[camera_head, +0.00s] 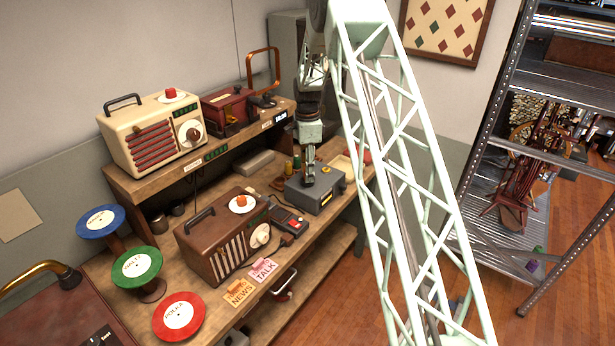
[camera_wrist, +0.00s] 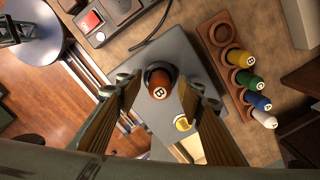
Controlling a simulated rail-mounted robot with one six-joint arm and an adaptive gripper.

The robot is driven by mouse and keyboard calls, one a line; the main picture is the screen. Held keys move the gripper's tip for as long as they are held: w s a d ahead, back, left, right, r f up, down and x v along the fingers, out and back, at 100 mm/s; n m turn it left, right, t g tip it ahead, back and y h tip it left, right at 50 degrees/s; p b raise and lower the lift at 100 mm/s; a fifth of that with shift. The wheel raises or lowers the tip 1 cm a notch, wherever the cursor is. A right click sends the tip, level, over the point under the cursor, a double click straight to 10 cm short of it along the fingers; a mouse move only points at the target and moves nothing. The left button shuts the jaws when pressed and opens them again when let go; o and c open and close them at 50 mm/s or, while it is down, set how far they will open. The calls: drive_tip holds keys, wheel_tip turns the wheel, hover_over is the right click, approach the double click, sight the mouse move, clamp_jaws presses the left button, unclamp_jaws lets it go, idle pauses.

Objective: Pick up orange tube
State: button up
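An orange-brown tube (camera_wrist: 159,84) with a round "B" mark on its end stands on the grey box (camera_wrist: 160,50), seen end-on in the wrist view; it seems seated in a dark ring. My gripper (camera_wrist: 160,88) is open, with one finger on each side of the tube and a visible gap to each. In the head view my gripper (camera_head: 309,178) points down at the top of the grey box (camera_head: 318,194), and the tube is hidden there.
A wooden rack (camera_wrist: 217,33) beside the grey box has one empty hole and holds yellow, green, blue and white tubes. A device with a red switch (camera_wrist: 91,20) and a cable are close by.

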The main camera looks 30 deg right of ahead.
drive_tip(key=shift+c, duration=0.9)
drive_tip(key=c, duration=0.6)
drive_tip(key=shift+r, duration=0.15)
drive_tip(key=shift+r, duration=1.45)
drive_tip(key=shift+s+r+b, duration=0.1)
drive_tip(key=shift+r+b, duration=0.1)
drive_tip(key=shift+b, duration=0.1)
drive_tip(key=s+a+b, duration=0.1)
drive_tip(key=s+a, duration=0.1)
drive_tip(key=s, duration=0.5)
drive_tip(key=s+a+r+b, duration=0.1)
drive_tip(key=s+a, duration=0.2)
drive_tip(key=s, duration=0.5)
drive_tip(key=shift+r, duration=0.2)
